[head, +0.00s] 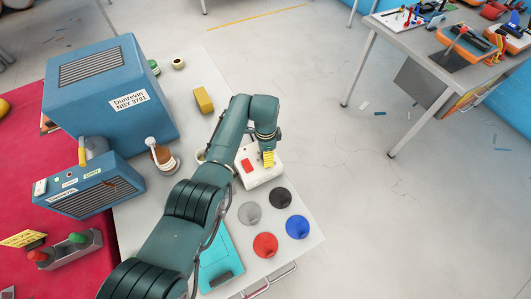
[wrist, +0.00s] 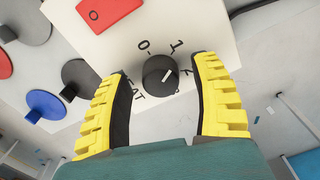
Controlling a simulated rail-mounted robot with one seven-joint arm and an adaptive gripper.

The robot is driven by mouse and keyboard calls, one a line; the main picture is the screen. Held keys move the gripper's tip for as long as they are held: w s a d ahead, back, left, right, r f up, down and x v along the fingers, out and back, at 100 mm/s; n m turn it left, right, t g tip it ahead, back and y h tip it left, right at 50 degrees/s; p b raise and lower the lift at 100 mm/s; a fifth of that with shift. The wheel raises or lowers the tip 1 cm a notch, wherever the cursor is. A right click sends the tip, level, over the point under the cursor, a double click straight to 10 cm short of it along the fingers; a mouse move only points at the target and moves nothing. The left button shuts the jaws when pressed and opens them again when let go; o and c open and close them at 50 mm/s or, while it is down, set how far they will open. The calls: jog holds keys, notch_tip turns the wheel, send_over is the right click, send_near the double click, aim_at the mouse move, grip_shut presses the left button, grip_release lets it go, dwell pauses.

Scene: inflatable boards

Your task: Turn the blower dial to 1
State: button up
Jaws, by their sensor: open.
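The black round dial (wrist: 157,77) sits on a white control box (wrist: 211,22). Its face carries the marks "0" and "1", with further lettering partly hidden by my fingers. The dial's pale pointer line slants to the upper right, roughly toward the side of the "1". My gripper (wrist: 160,95) is open, with one yellow-padded finger on each side of the dial; I cannot tell if either touches it. In the head view the white box (head: 262,181) stands on the table below my gripper (head: 268,158), and the dial is hidden there.
A red switch (head: 247,165) is on the box. Grey, black, red (head: 265,245) and blue cone-shaped pieces lie nearby. A teal case (head: 222,258), a yellow block (head: 203,100) and a large blue machine (head: 110,90) share the area.

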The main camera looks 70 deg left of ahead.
notch_tip(320, 180, up, 12)
dwell(0.3)
dwell(0.4)
